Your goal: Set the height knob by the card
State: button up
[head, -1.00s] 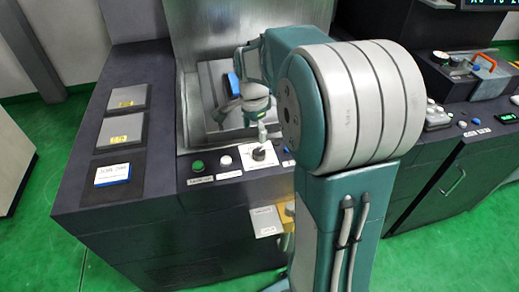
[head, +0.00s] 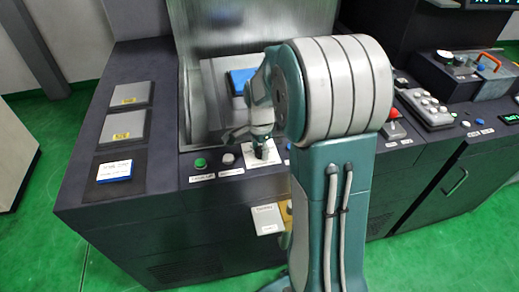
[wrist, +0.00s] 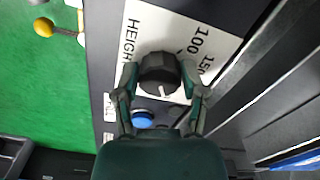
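The height knob (wrist: 160,72) is a black round knob on a white scale plate (wrist: 138,30) marked HEIGHT, 100 and 150 in the wrist view. A white pointer mark shows on its lower edge. My gripper (wrist: 160,80) is around the knob, one finger on each side; narrow gaps seem to remain, so contact is unclear. In the head view my gripper (head: 262,152) is down over the plate (head: 258,160) and hides most of the knob. A white card with a blue edge (head: 114,170) lies on the left of the bench; its writing is too small to read.
A metal tank wall (head: 250,40) stands behind.

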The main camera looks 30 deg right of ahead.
jog(key=shift+d, duration=0.25)
jog(key=shift+c, duration=0.4)
jog(key=shift+a+n, duration=0.1)
jog(key=shift+n, duration=0.3)
jog(key=n, duration=0.7)
jog(key=shift+w, duration=0.1)
jog(key=n, duration=0.4)
jog(key=shift+n, duration=1.9)
